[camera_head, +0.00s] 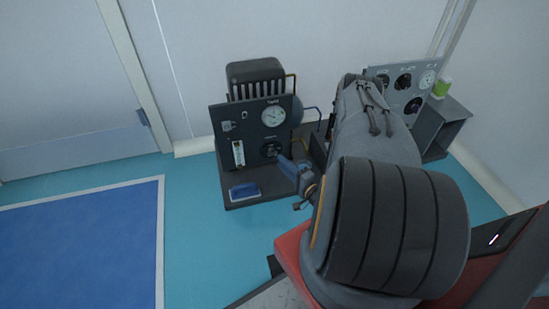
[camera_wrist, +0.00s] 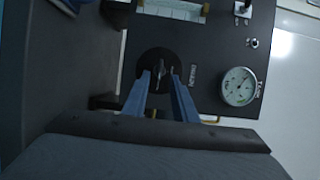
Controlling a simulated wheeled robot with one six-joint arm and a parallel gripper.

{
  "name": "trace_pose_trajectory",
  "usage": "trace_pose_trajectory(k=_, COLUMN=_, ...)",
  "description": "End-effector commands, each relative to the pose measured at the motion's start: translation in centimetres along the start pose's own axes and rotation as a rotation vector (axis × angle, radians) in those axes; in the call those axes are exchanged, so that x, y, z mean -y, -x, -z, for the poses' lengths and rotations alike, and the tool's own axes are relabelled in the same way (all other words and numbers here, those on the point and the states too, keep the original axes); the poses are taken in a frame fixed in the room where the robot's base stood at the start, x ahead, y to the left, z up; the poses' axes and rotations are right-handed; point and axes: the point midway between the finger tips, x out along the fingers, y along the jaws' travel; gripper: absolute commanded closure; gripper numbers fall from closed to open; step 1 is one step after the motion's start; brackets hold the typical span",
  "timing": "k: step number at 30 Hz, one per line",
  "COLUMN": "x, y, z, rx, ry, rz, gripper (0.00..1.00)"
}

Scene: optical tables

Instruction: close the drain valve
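A dark panel unit (camera_head: 221,128) stands on a low base at the centre of the head view. A round black valve knob (camera_head: 271,149) with a small handle is low on its face. It also shows in the wrist view (camera_wrist: 146,65), where its label is too small to read surely. My gripper (camera_head: 284,162) is close in front of this knob. In the wrist view my gripper (camera_wrist: 160,77) shows two blue fingers apart, with the knob's narrow handle between or just beyond their tips. I cannot tell whether the fingers touch it.
A round gauge (camera_head: 273,116) and a flow meter (camera_head: 238,153) are on the same panel. A blue object (camera_head: 245,190) lies on the unit's base. The floor at left is clear.

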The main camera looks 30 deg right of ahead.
Motion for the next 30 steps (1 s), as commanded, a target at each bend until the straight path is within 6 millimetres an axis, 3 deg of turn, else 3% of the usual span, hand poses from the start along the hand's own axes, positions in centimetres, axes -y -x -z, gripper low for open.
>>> trace_pose_trajectory(k=3, x=-0.1, y=-2.2, z=-0.1, rx=0.004, ry=0.004, rz=0.002, gripper=0.75)
trace_pose_trajectory(k=9, x=-0.1, y=-4.7, z=0.0, rx=0.002, ry=0.004, rz=0.000, gripper=0.75)
trace_pose_trajectory(k=21, x=0.0, y=-5.6, z=0.0, rx=0.000, ry=0.003, rz=-0.002, gripper=0.75)
trace_pose_trajectory(k=22, x=0.0, y=-5.6, z=0.0, rx=0.000, ry=0.003, rz=-0.002, gripper=0.76)
trace_pose_trajectory(k=26, x=0.0, y=-5.6, z=0.0, rx=0.000, ry=0.003, rz=-0.002, gripper=0.98)
trace_pose_trajectory(k=30, x=0.0, y=-5.5, z=0.0, rx=0.000, ry=0.003, rz=-0.002, gripper=1.00)
